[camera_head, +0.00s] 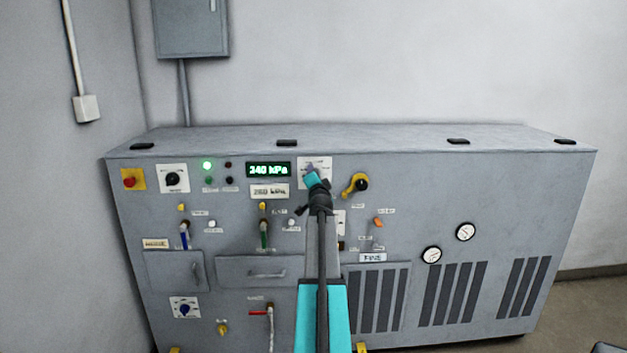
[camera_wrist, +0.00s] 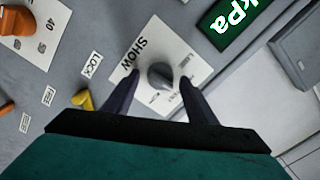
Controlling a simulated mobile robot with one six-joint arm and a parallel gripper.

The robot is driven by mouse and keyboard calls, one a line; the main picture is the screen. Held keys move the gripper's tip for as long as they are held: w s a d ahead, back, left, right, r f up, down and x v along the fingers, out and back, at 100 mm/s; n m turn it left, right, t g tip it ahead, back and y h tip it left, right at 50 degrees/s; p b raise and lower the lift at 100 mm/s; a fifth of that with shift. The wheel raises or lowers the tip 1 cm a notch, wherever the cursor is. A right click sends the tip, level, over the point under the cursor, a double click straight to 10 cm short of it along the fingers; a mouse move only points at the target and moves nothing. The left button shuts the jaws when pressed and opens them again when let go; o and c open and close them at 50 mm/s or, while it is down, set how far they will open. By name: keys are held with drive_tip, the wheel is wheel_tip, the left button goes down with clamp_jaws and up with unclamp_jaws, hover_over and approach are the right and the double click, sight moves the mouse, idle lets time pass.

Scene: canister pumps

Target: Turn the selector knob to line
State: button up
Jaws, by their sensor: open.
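The selector knob (camera_wrist: 161,75) is a small dark grey knob on a white plate (camera_wrist: 120,72) marked SHOW in the wrist view. Small position labels are printed around it, too blurred to read surely, so I cannot tell which one the knob points to. My gripper (camera_wrist: 159,80) is open, with one dark finger on each side of the knob; whether they touch it is unclear. In the head view my gripper (camera_head: 314,184) is in front of the white plate (camera_head: 323,163) and hides most of the knob.
A green digital display (camera_head: 268,170) reading 240 kPa is left of the plate. An indicator lamp (camera_head: 208,165) glows green. Other knobs, levers and gauges (camera_head: 465,232) share the panel.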

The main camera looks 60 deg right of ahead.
drive_tip(key=shift+a, duration=0.2)
drive_tip(key=b+v, duration=0.1)
drive_tip(key=v, duration=1.2)
drive_tip(key=shift+s, duration=0.3)
drive_tip(key=shift+a, duration=0.15)
drive_tip(key=shift+c, duration=0.2)
